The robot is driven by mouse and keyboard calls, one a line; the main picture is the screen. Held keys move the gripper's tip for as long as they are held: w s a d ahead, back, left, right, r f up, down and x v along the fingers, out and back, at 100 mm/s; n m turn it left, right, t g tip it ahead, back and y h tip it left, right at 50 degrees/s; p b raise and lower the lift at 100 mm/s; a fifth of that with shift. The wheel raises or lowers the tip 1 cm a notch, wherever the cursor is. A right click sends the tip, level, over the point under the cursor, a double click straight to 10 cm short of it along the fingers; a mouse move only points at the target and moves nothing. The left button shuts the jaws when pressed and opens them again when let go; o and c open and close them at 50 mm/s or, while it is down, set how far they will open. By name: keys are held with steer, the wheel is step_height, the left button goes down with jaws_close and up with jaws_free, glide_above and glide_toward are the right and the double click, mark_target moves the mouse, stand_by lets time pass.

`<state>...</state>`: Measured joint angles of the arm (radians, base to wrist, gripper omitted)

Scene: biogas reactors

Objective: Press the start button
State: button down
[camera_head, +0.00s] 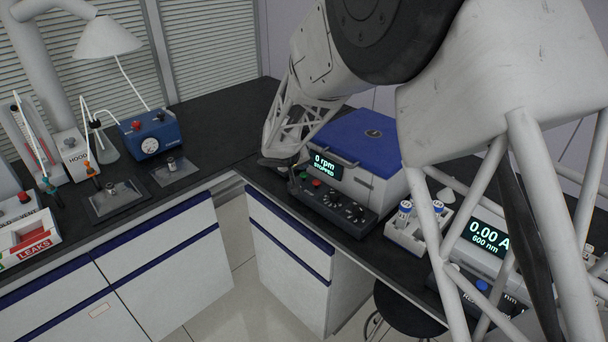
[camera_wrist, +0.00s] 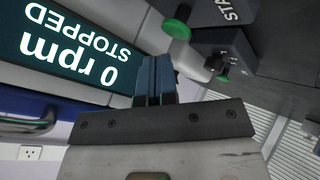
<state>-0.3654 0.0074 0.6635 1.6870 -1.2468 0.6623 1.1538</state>
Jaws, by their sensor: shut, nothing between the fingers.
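The centrifuge (camera_head: 352,150) has a blue lid and a lit display (camera_head: 323,167) reading "0 rpm STOPPED". Its dark control panel (camera_head: 340,208) carries a red button (camera_head: 316,183) and several black knobs. In the wrist view the display (camera_wrist: 70,48) appears upside down at left. A round green button (camera_wrist: 177,28) stands out near a label beginning "STA", cut off by the frame edge. My gripper (camera_wrist: 155,60) is shut and empty, its blue-grey fingertips just below the green button in the picture. Contact is not visible. In the head view my gripper (camera_head: 290,167) is at the panel's left end, partly obscured.
A second green-capped part (camera_wrist: 222,75) sits by a small dark switch. A white tube rack (camera_head: 405,238) and a spectrophotometer (camera_head: 487,240) stand right of the centrifuge. A blue box with a gauge (camera_head: 149,133) is on the left bench.

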mark_target(302, 174)
steer(key=shift+f, duration=1.3)
stand_by(1.9)
steer(key=shift+r, duration=1.3)
steer(key=shift+r, duration=0.15)
steer(key=shift+r, duration=2.35)
steer(key=shift+r, duration=0.1)
